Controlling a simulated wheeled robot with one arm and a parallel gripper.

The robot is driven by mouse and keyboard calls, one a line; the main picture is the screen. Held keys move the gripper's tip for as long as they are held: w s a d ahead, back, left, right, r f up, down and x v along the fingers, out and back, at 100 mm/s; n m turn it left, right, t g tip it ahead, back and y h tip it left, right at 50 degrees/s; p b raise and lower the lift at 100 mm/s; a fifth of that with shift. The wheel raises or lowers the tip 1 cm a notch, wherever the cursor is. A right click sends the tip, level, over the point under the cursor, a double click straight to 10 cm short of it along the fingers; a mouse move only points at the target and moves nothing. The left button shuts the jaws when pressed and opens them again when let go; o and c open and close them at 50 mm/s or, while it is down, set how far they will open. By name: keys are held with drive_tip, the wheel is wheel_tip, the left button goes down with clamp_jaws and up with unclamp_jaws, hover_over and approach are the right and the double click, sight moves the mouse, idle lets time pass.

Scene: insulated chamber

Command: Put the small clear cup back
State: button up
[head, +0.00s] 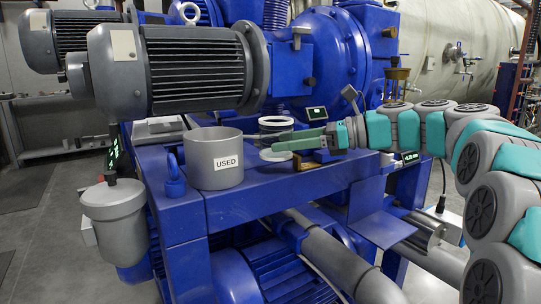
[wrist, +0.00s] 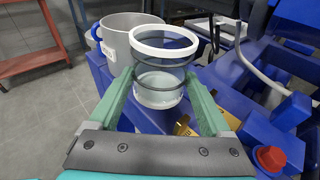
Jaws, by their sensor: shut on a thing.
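The small clear cup (head: 275,122) has a white rim, and in the wrist view (wrist: 160,90) it shows two dark bands and a pale base. It is upright. My gripper (head: 285,143) reaches in from the right, shut on the cup with one green finger on each side; the fingers also show in the wrist view (wrist: 158,92). In the head view the near finger hides the cup's middle. The cup is over the blue machine ledge (head: 265,195), right of the grey pot; I cannot tell whether its base touches the ledge.
The grey open pot (head: 215,175) labelled "USED" stands close left of the cup. A grey motor (head: 170,70) overhangs behind and left. Blue machine housing (head: 325,50) rises behind. A small dark display (head: 317,113) sits behind the gripper. The ledge's front strip is clear.

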sight(272, 140)
drive_tip(key=w+a, duration=0.2)
drive_tip(key=a, duration=0.1)
drive_tip(key=shift+w+a+f, duration=0.1)
drive_tip(key=shift+a+f, duration=0.1)
drive_tip(key=shift+a, duration=0.1)
drive_tip(key=shift+w+a+f, duration=0.15)
drive_tip(key=shift+f, duration=1.6)
drive_tip(key=shift+f, duration=0.1)
drive_tip(key=o, duration=1.5)
drive_tip(key=shift+c, duration=0.2)
drive_tip(key=shift+d+r, duration=0.2)
drive_tip(key=shift+d, duration=0.15)
drive_tip(key=v, duration=1.1)
drive_tip(key=shift+d, duration=0.1)
